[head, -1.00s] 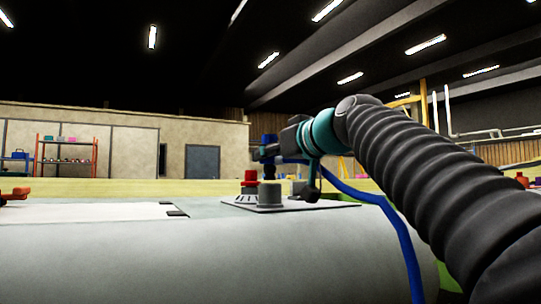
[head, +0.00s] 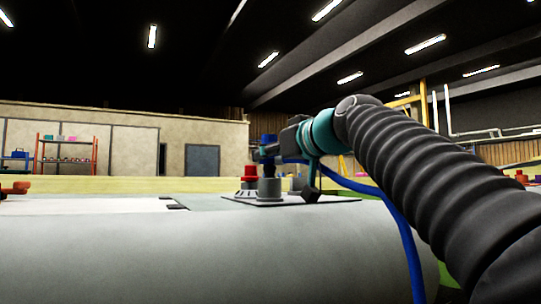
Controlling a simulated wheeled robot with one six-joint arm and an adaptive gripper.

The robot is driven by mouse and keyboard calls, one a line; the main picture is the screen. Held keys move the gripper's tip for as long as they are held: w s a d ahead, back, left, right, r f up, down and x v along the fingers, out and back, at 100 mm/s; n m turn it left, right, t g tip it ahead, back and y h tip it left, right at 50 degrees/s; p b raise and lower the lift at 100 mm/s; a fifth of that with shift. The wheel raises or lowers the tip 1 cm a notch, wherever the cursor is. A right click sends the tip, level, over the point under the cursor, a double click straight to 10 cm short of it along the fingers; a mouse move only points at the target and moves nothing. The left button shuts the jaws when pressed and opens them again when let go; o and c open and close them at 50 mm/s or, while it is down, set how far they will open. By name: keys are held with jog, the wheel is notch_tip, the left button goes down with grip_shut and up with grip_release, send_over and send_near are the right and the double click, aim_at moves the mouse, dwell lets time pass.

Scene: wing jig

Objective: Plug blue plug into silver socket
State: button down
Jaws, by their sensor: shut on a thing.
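The blue plug (head: 268,138) is upright in my gripper (head: 266,152), with its blue top showing above the fingers. My gripper is shut on it. A grey, silver-looking socket (head: 269,189) stands on a flat plate directly below the plug. A narrower dark grey piece shows between the fingers and the socket's top. I cannot tell whether the plug's lower end touches the socket or is inside it. A blue cable (head: 375,190) runs from behind the gripper down to the right.
A red plug-like part (head: 249,172) on a ribbed grey base stands just left of the socket. The mounting plate (head: 325,199) lies on the large pale wing surface (head: 200,240). Red parts (head: 15,188) lie at the far left. An orange shelf (head: 67,154) stands far behind.

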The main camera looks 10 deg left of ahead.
jog(key=shift+f+b, duration=1.05)
jog(key=shift+f, duration=0.05)
dwell(0.4)
jog(key=c, duration=0.6)
grip_release()
jog(key=shift+s+d, duration=0.1)
jog(key=v, duration=1.1)
jog(key=shift+s+d, duration=0.3)
